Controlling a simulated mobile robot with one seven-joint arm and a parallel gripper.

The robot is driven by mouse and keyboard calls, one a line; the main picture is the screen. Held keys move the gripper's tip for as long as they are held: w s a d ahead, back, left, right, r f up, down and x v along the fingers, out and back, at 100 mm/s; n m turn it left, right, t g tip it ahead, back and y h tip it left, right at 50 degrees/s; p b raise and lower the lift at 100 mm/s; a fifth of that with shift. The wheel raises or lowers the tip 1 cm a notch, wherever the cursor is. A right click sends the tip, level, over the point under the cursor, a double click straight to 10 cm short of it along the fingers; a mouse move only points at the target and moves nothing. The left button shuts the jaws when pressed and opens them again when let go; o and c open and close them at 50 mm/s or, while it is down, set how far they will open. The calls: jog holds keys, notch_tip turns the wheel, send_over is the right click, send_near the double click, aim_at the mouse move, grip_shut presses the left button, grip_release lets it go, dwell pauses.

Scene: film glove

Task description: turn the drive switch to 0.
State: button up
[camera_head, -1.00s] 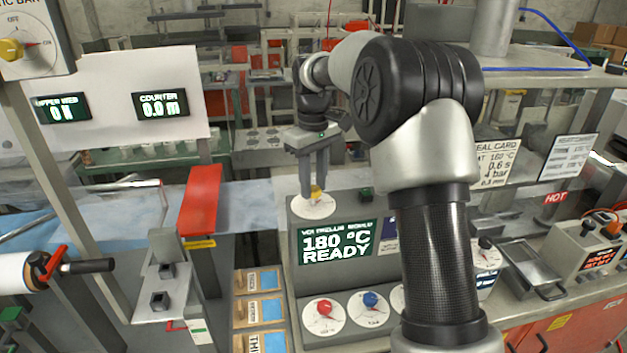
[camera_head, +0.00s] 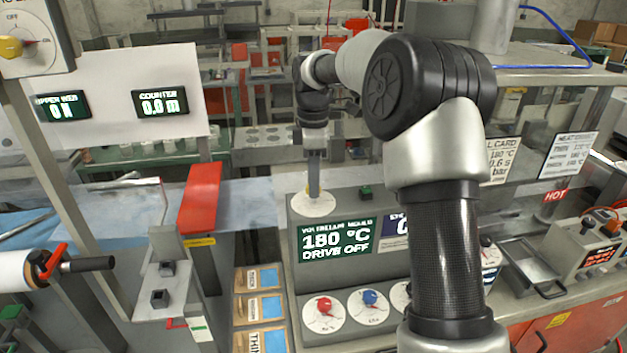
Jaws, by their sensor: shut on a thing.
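The drive switch has a round white dial (camera_head: 299,206) on top of the grey control console. Its yellow knob is hidden behind my gripper's fingers. My gripper (camera_head: 314,192) points down over the dial, seen edge-on, and is shut on the knob. The green display (camera_head: 337,238) on the console below reads "180 °C DRIVE OFF". The marks on the dial are too small to read.
A green button (camera_head: 366,192) stands right of the dial. Red (camera_head: 324,306) and blue (camera_head: 370,299) knobs sit lower on the console. A red bar (camera_head: 200,198) stands to the left. A "HOT" sign (camera_head: 555,196) is at the right.

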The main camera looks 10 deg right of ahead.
jog(key=shift+r+n, duration=0.1)
jog(key=shift+n, duration=0.6)
jog(key=o, duration=1)
jog(key=shift+o, duration=0.2)
notch_tip(320, 180, up, 17)
jog(key=shift+r, duration=0.15)
